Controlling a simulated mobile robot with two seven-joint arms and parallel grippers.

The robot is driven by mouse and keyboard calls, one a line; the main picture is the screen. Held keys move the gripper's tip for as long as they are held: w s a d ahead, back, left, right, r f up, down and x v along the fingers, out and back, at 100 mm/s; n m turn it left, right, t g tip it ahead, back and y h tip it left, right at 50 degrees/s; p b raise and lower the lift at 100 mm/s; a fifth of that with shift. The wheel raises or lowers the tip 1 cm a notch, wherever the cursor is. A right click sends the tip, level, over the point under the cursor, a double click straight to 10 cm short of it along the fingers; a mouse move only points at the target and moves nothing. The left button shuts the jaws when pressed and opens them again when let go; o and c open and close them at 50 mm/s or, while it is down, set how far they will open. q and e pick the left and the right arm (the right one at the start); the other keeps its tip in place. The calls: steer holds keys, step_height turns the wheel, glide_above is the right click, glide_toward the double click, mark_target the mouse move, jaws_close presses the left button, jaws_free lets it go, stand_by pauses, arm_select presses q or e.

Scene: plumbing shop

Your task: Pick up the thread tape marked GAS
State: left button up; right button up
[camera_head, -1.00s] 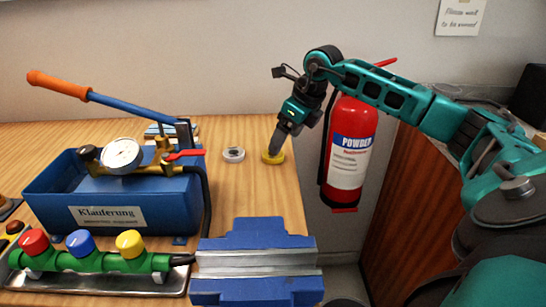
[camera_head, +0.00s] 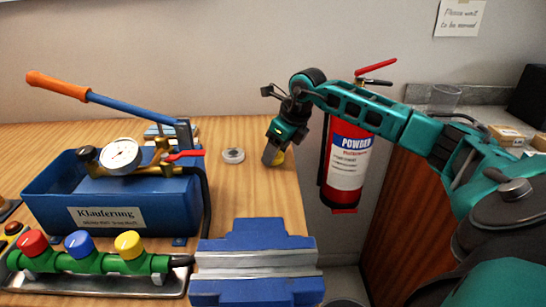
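A small yellow roll (camera_head: 280,158) is near the right edge of the wooden workbench, mostly hidden behind my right gripper. A white roll with a dark centre (camera_head: 233,155) lies flat on the bench to its left. No GAS marking is legible on either roll. My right gripper (camera_head: 269,156) points down at the yellow roll, with its fingers in front of it. The fingers overlap in this view, so I cannot tell whether they are open, or whether they touch the roll. My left gripper is not in view.
A blue test pump (camera_head: 112,200) with a gauge and raised lever stands left on the bench (camera_head: 240,190). A green manifold (camera_head: 95,261) and a blue vise (camera_head: 256,240) are in front. A red fire extinguisher (camera_head: 346,165) hangs right of the bench.

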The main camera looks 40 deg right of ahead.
steer(key=c, duration=0.5)
steer(key=shift+r, duration=0.1)
steer(key=shift+c, duration=0.2)
